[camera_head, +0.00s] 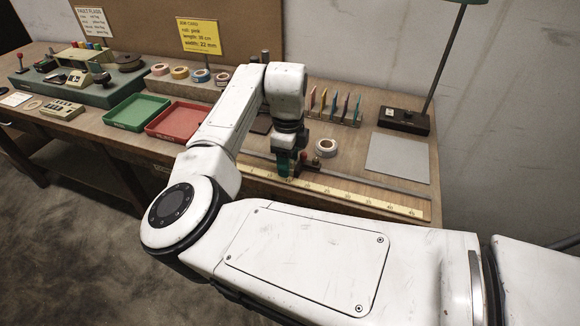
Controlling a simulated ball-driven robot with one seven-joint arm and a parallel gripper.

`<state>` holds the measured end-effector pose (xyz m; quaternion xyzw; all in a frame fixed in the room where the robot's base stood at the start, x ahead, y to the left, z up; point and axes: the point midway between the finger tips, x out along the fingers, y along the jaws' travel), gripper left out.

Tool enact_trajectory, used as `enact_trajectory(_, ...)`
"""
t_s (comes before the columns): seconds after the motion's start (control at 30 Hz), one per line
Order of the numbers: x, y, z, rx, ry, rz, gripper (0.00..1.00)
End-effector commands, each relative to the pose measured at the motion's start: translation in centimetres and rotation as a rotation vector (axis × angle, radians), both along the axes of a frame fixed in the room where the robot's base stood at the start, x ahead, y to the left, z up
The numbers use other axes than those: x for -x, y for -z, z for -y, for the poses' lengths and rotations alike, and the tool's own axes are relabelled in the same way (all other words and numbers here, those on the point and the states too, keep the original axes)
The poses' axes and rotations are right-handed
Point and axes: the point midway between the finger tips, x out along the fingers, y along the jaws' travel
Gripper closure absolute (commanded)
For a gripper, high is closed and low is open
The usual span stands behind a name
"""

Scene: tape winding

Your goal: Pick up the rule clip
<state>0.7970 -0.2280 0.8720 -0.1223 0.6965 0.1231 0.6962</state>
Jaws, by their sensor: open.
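My gripper (290,166) points down at the front of the bench, over the yellow rule (350,195). Its teal fingers are open. A small dark piece with a red knob (316,160) shows just right of the fingers at the rule's back edge; it looks like the rule clip. My gripper hides part of it, and I cannot tell if the fingers touch it or stand around it. The rule lies along the bench's front edge with a grey metal strip behind it.
A white tape roll (326,148) stands close behind and right of the gripper. Green (137,111) and red (177,122) trays lie left.

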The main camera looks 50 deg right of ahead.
Motion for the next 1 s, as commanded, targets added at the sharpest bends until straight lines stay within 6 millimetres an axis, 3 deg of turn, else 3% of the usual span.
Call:
enact_trajectory(0.27,0.0,0.4,0.0,0.001,0.0,0.0,0.47)
enact_trajectory(0.83,0.02,0.36,0.01,0.0,0.0,0.0,1.0)
enact_trajectory(1.0,0.02,0.35,0.01,0.001,0.0,0.0,1.0)
